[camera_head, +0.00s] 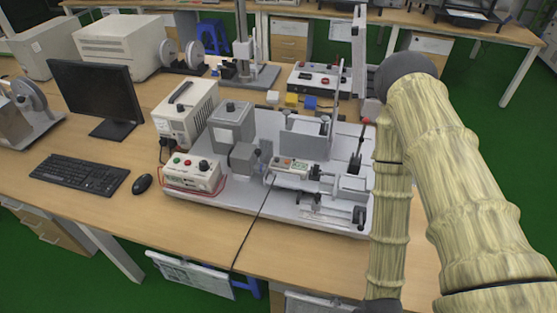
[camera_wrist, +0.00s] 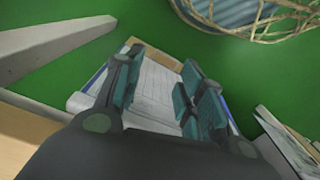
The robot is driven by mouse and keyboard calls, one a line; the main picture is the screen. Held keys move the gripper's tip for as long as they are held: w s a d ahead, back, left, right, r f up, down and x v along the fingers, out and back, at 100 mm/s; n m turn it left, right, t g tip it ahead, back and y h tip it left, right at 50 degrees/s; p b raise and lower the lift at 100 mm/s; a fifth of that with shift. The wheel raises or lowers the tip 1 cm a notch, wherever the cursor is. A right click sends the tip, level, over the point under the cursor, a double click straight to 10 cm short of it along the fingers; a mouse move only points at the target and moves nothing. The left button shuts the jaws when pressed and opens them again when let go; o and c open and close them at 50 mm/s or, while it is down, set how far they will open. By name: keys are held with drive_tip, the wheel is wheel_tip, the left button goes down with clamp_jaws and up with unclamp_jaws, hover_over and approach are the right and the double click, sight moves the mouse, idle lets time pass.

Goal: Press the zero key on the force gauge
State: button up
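The force gauge (camera_head: 290,168), a small light-coloured box with an orange-red and green marked face, lies on the white test rig (camera_head: 325,212) in the middle of the desk. Its separate keys are too small to tell apart, so I cannot pick out the zero key. My gripper (camera_wrist: 160,88) shows only in the wrist view. Its two teal fingers are apart with nothing between them. Behind them are the green floor and a clipboard with papers (camera_wrist: 155,80), not the gauge. My arm fills the right of the head view.
A control box with knobs (camera_head: 192,178) and a larger instrument (camera_head: 185,112) stand left of the gauge. A monitor (camera_head: 97,90), keyboard (camera_head: 80,174) and mouse (camera_head: 142,183) are farther left. A black cable (camera_head: 254,222) crosses the clear front desk strip.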

clamp_jaws()
idle(1.4)
